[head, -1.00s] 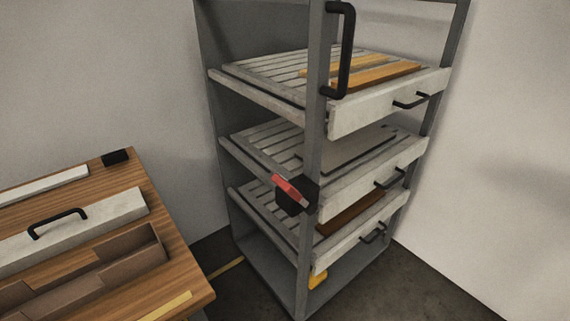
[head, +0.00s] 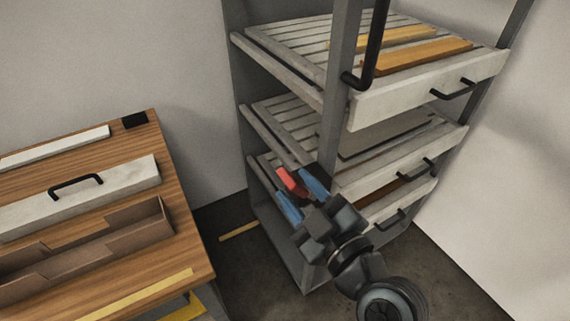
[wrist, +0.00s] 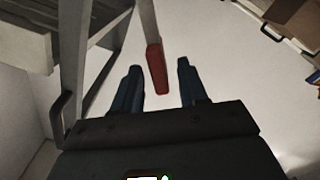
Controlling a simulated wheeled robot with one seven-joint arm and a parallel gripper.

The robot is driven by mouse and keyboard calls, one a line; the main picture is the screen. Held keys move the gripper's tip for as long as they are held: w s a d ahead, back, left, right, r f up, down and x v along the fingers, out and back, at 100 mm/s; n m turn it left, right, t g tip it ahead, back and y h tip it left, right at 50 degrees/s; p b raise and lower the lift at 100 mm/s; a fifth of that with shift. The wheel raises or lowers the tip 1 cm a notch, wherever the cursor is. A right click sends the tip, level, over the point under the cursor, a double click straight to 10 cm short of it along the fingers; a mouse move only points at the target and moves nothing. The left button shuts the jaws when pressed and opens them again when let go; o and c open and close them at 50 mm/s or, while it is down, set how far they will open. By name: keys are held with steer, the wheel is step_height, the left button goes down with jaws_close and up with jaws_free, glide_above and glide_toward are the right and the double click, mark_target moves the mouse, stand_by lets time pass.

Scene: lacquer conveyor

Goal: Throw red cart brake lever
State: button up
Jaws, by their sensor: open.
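The red brake lever (head: 290,181) is on the near front post of the grey cart (head: 335,130). My gripper (head: 302,197) is open, with its blue fingers on either side of the lever in the head view. In the wrist view the red lever (wrist: 157,68) hangs between and just beyond the two fingertips (wrist: 160,72), and nothing is held. I cannot tell whether the fingers touch it. The lever's black mount is hidden behind my gripper in the head view.
The cart carries slatted shelves and pale drawers (head: 430,90) with black handles; orange boards (head: 415,55) lie on the upper one. A vertical black handle (head: 370,50) stands at the front post. A wooden table (head: 185,225) with trays is at left. Floor shows between them.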

mark_target(284, 172)
steer(key=shift+p+x, duration=0.8)
steer(key=shift+x, duration=1.85)
steer(key=shift+c, duration=0.3)
jaws_close()
